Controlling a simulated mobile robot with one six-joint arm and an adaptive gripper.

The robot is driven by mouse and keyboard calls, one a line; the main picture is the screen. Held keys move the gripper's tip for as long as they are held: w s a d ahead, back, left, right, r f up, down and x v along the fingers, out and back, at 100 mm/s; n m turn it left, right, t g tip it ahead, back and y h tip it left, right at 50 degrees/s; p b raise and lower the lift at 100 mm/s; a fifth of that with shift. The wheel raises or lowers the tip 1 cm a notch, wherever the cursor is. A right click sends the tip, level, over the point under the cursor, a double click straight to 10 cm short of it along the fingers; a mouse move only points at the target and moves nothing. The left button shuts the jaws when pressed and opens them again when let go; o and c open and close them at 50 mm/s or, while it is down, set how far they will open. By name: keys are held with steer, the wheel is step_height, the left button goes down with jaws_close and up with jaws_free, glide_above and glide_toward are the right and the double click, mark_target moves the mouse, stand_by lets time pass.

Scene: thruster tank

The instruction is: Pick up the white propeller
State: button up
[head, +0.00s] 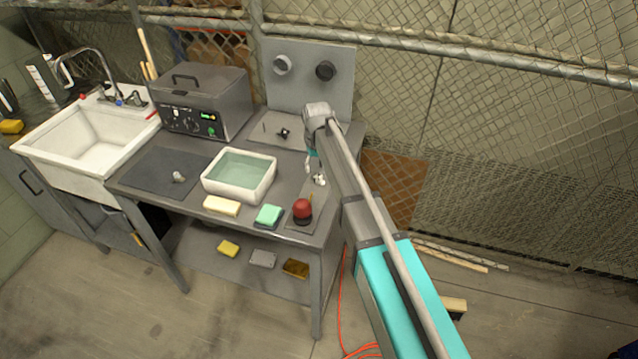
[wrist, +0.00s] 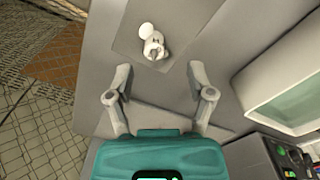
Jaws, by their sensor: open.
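The white propeller (wrist: 152,42) lies on a grey plate (wrist: 185,18) in the wrist view, just beyond my fingertips and roughly centred between them. In the head view the white propeller (head: 320,180) is a small pale shape near the right end of the bench, beside my arm. My gripper (wrist: 159,72) is open and empty, with its two grey fingers spread apart. In the head view my gripper (head: 310,165) is partly hidden by my own arm, above the bench just behind the propeller. The exact height of the fingers is hard to tell.
A white water basin (head: 240,190) stands left of the propeller. A red knob (head: 303,206) stands in front of it. A dark small part (head: 283,132) lies behind, by an upright panel (head: 330,80). Another pale part (head: 178,177) lies on a dark mat (head: 150,170). A fence runs behind.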

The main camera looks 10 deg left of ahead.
mark_target(319, 176)
steer(key=shift+f, duration=0.15)
stand_by(0.3)
steer(key=f+b, duration=0.3)
steer(key=shift+w+d+f, duration=0.2)
steer(key=shift+w+d, duration=0.05)
steer(key=shift+w, duration=0.05)
steer(key=shift+f+b, duration=0.9)
steer(key=shift+b, duration=0.2)
steer(key=c, duration=0.9)
steer(key=shift+r, duration=0.2)
step_height(319, 176, up, 10)
steer(key=p, duration=1)
steer(key=shift+f, duration=0.15)
